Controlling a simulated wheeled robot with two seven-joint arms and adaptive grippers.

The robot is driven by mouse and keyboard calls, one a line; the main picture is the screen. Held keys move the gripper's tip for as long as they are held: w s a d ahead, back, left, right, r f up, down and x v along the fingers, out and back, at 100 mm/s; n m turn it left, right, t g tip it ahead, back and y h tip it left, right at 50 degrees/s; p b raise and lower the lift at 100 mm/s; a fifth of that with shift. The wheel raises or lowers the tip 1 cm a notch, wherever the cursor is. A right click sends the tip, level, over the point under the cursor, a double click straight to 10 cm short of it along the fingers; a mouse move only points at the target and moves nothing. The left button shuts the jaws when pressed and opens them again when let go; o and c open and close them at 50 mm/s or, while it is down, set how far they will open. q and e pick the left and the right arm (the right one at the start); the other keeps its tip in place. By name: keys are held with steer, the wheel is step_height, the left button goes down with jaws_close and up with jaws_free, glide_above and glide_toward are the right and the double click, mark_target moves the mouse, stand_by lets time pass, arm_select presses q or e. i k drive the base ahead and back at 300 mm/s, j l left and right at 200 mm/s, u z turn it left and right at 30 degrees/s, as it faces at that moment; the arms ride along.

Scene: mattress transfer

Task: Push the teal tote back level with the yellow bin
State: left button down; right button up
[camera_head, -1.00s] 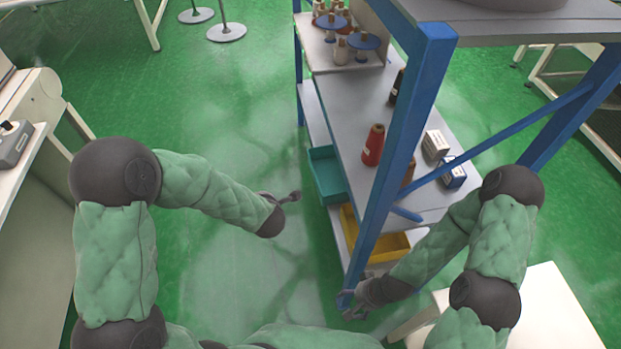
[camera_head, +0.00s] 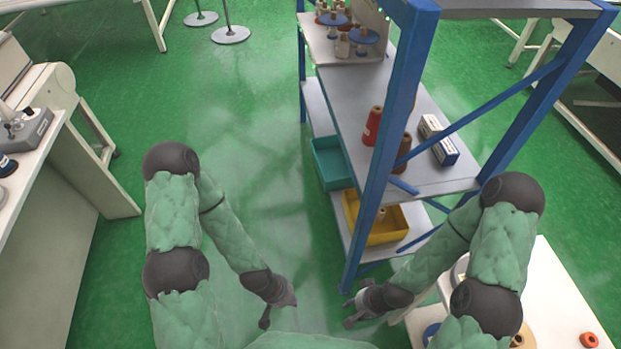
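The teal tote (camera_head: 331,165) sits on the lower shelf of the blue-framed rack, and its left side sticks out past the shelf edge. The yellow bin (camera_head: 376,236) stands nearer to me on the same lower shelf, with a small item inside. My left gripper (camera_head: 277,310) is low over the floor in front of the rack, apart from the tote. My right gripper (camera_head: 354,313) is near the foot of the rack's front post, below the yellow bin. Both grippers are small and dark here, and I cannot tell their finger opening.
The rack's blue post (camera_head: 392,130) stands between me and the upper shelf (camera_head: 345,100), which holds spools and boxes. A white table (camera_head: 560,300) is at the lower right. A bench (camera_head: 60,200) is at the left. The green floor (camera_head: 240,140) left of the rack is clear.

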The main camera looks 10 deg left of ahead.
mark_target(327, 153)
steer(key=k+j+u, duration=0.1)
steer(key=u, duration=1)
steer(key=i+j, duration=0.15)
steer(key=i, duration=0.45)
steer(key=i+j, duration=0.15)
steer(key=i, duration=0.4)
steer(key=i+j, duration=0.15)
steer(key=i, duration=0.45)
steer(key=i+l+z, duration=0.15)
steer(key=i+z, duration=0.3)
steer(key=i, duration=0.15)
steer(key=i+j+z, duration=0.1)
steer(key=i+z, duration=0.35)
steer(key=i+j+z, duration=0.3)
steer(key=i+z, duration=0.2)
steer(key=i, duration=0.2)
steer(key=i+z, duration=0.15)
steer(key=z, duration=2)
